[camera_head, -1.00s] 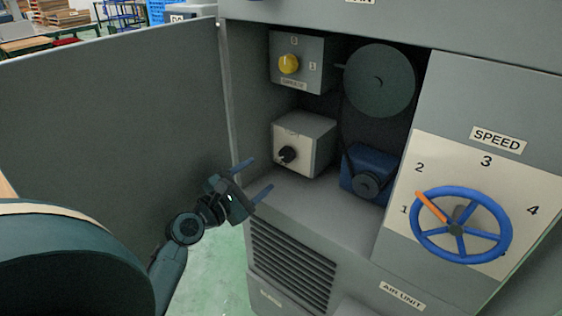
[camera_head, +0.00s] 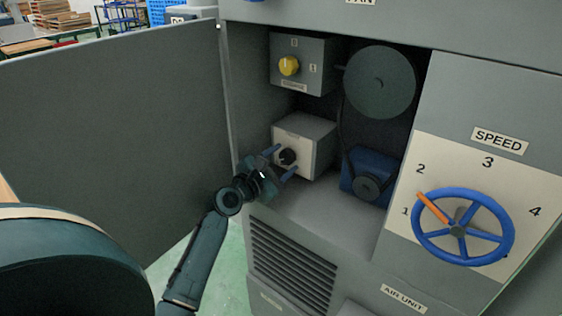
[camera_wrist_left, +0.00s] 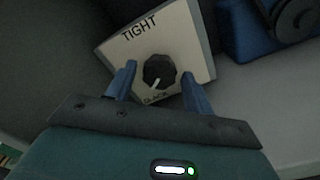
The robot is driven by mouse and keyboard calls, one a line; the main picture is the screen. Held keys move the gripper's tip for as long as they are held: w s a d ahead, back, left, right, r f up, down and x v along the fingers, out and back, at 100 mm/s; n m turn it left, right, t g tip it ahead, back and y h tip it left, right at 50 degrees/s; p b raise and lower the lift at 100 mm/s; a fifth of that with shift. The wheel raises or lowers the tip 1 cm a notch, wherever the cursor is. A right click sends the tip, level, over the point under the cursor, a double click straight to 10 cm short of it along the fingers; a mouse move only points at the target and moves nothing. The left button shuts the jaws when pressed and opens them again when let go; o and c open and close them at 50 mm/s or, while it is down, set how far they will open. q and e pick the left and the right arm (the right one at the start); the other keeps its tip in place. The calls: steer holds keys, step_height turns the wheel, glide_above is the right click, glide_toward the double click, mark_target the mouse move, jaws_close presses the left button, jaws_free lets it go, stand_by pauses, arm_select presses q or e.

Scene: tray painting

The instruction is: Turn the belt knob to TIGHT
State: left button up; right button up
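The belt knob (camera_head: 288,157) is a black round knob on the front of a pale box (camera_head: 316,148) inside the open cabinet. In the left wrist view the knob (camera_wrist_left: 159,71) has a white pointer line aimed down toward the lower label, which seems to read SLACK and is partly hidden. The TIGHT label (camera_wrist_left: 139,29) is above it. My left gripper (camera_head: 281,162) is open, its blue fingers pointing at the box, one on each side of the knob and short of it. No contact shows. My right gripper is not in view.
A yellow knob (camera_head: 289,65) on a grey box is above. A blue motor (camera_head: 370,174) and a dark pulley (camera_head: 379,80) are to the right. The open cabinet door (camera_head: 110,140) stands at left. A blue speed handwheel (camera_head: 463,227) is on the right panel.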

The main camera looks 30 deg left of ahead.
arm_select(q)
steer(key=c, duration=0.8)
